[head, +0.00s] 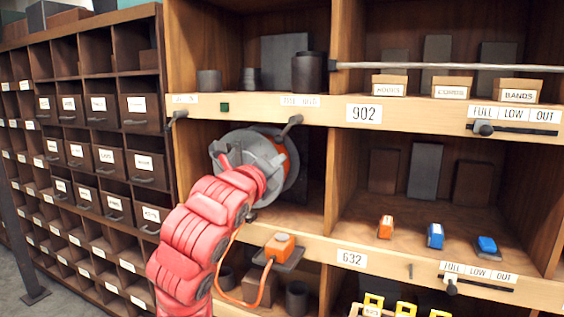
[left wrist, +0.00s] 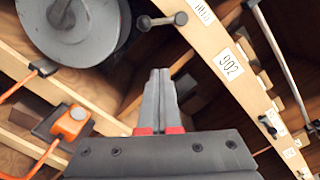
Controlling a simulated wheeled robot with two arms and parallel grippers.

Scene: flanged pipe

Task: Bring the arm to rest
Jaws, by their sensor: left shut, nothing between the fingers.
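My left arm (head: 205,225), red and segmented, reaches up from the bottom of the head view to the front of the shelving. Its left gripper (left wrist: 160,73) is shut and empty in the left wrist view, its two grey fingers side by side. In the head view the gripper is small and hard to tell from the grey reel (head: 268,165) behind it. The reel also shows in the left wrist view (left wrist: 75,25), left of the fingers and apart from them in the picture. My right gripper is in neither view.
An orange block (head: 280,246) sits on a dark bracket below the reel, with an orange hose (head: 234,297) looping beneath. A metal rod (head: 450,66) crosses the upper right. Orange and blue items (head: 435,236) stand on the shelf. Drawers (head: 110,158) fill the left.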

